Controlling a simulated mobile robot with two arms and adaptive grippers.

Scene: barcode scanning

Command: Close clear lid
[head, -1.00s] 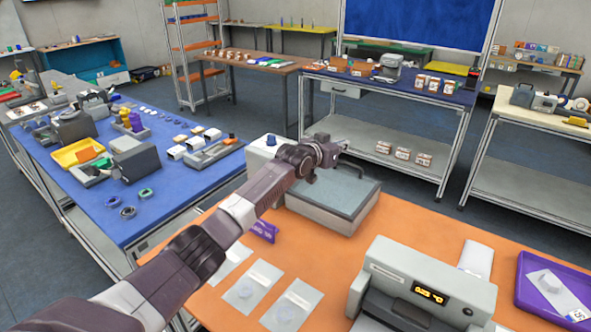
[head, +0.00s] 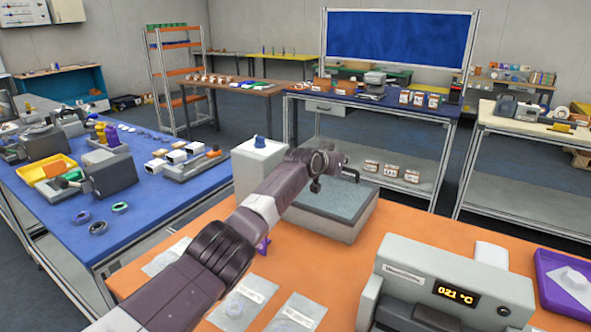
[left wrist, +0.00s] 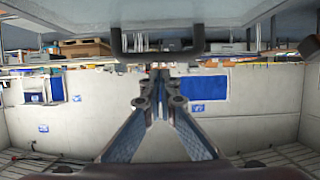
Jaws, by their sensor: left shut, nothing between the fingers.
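The grey box with a clear bluish lid (head: 362,205) stands near the back edge of the orange table. The lid looks flat or nearly flat over the box; I cannot tell if it is fully seated. My left gripper (head: 352,174) is above the lid, and my arm hides its left part. In the left wrist view, which is upside down, the fingers (left wrist: 160,76) are shut and empty. A dark handle bar (left wrist: 155,53) shows close to the fingertips, on a grey edge; contact is unclear. My right gripper is not in view.
A grey device with a temperature display (head: 455,290) stands at the front right, beside a purple tray (head: 545,290). Clear bags (head: 297,312) lie in front. The orange table (head: 420,222) is bare right of the lidded box.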

